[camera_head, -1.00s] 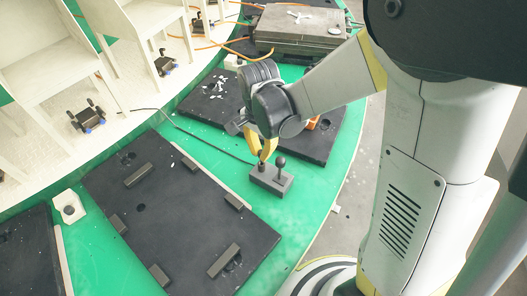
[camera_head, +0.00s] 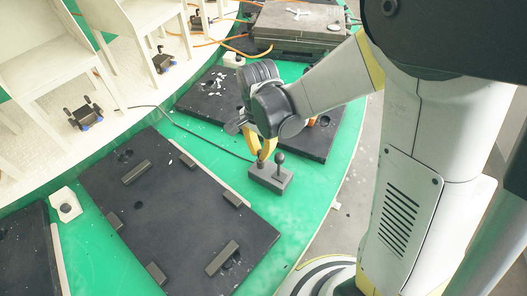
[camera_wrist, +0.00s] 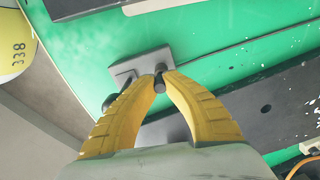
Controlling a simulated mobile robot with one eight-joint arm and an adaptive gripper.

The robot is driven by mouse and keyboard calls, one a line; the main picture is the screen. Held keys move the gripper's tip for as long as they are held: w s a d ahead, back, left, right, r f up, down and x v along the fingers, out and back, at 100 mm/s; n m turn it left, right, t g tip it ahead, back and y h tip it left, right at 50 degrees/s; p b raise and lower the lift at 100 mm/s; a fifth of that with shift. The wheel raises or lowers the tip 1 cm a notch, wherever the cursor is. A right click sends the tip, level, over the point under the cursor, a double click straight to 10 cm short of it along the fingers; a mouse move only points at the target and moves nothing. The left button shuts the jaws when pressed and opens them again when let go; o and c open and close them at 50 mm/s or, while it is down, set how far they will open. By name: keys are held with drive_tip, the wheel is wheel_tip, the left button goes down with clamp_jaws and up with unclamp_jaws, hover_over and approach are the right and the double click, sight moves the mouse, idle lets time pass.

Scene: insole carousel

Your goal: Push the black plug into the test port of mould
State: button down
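My gripper (camera_head: 264,157) has its yellow fingers pointing down at a small grey block (camera_head: 266,184) on the green surface. In the wrist view the fingertips (camera_wrist: 160,77) meet on either side of a short black plug (camera_wrist: 160,72), which stands at one end of the block. A thin black cable (camera_head: 212,142) runs up to this end of the block. A round-headed black knob (camera_head: 280,160) stands on the block's other end, outside the fingers. A white block with a dark round spot (camera_head: 66,205) lies at the left; I cannot tell if it is the test port.
A large black plate (camera_head: 180,215) with raised bars lies left of the grey block. Another black plate (camera_head: 310,148) lies behind the gripper. A grey metal case (camera_head: 300,28) with orange cables stands at the back. White chair-like fixtures (camera_head: 60,65) stand at the upper left.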

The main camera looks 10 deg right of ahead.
drive_tip(key=shift+f+b, duration=0.85)
drive_tip(key=shift+f, duration=0.35)
drive_tip(key=c, duration=1.5)
unclamp_jaws()
drive_tip(key=shift+c, duration=0.2)
drive_tip(key=shift+r, duration=0.15)
wheel_tip(320, 180, up, 9)
drive_tip(key=s, duration=0.1)
drive_tip(key=shift+d+f, duration=0.2)
drive_tip(key=shift+d, duration=0.25)
drive_tip(key=shift+r+p, duration=0.15)
drive_tip(key=shift+p, duration=0.3)
